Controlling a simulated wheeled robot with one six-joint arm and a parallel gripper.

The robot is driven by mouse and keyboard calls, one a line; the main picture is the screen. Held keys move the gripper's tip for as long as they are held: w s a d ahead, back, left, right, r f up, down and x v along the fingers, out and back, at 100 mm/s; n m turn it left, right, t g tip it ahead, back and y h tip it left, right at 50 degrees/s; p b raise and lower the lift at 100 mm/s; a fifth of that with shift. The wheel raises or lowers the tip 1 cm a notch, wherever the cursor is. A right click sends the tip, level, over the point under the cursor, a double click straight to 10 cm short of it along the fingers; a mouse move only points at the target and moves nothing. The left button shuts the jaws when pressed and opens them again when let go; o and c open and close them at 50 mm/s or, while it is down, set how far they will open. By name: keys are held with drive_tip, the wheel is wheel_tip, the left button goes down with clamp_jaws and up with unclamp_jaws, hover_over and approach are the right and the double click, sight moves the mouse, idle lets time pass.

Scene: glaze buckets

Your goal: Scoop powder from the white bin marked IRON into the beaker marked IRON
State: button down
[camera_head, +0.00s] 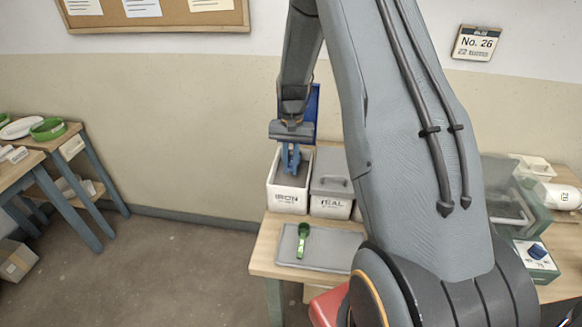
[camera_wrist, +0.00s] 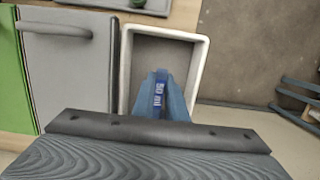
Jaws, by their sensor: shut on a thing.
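The white bin marked IRON (camera_head: 289,201) stands open on the wooden table in the head view. In the wrist view the open bin (camera_wrist: 205,62) shows a grey inside; I cannot tell the powder's level. My gripper (camera_head: 291,140) is above the bin and shut on a blue scoop (camera_head: 290,160), which points down into the bin opening. In the wrist view the blue scoop (camera_wrist: 160,95) bears the mark 50 ml and overlaps the bin's lower part. Whether it touches powder is unclear. I cannot make out a beaker marked IRON.
A grey-lidded bin (camera_head: 331,186) stands right beside the IRON bin; its lid (camera_wrist: 70,75) shows in the wrist view. A grey tray (camera_head: 335,250) in front holds a green item (camera_head: 302,236). A blue panel (camera_head: 313,110) rises behind my gripper. My arm hides the table's middle.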

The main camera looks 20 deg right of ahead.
drive_tip(key=shift+s+a+r+p, duration=0.2)
drive_tip(key=shift+r+p, duration=0.35)
drive_tip(key=shift+r, duration=0.45)
drive_tip(key=shift+s+a+r+p, duration=0.15)
drive_tip(key=shift+r+p, duration=0.35)
drive_tip(key=shift+r, duration=0.45)
drive_tip(key=shift+s+a+r+p, duration=0.35)
drive_tip(key=shift+s+r+p, duration=0.35)
drive_tip(key=shift+p, duration=0.25)
drive_tip(key=shift+s+a+r+t+h, duration=0.25)
drive_tip(key=shift+s+a+r+t, duration=0.2)
drive_tip(key=shift+s+r, duration=0.15)
drive_tip(key=shift+s+a+r+t+h, duration=0.3)
drive_tip(key=shift+s+a+r, duration=0.2)
drive_tip(key=shift+s, duration=0.2)
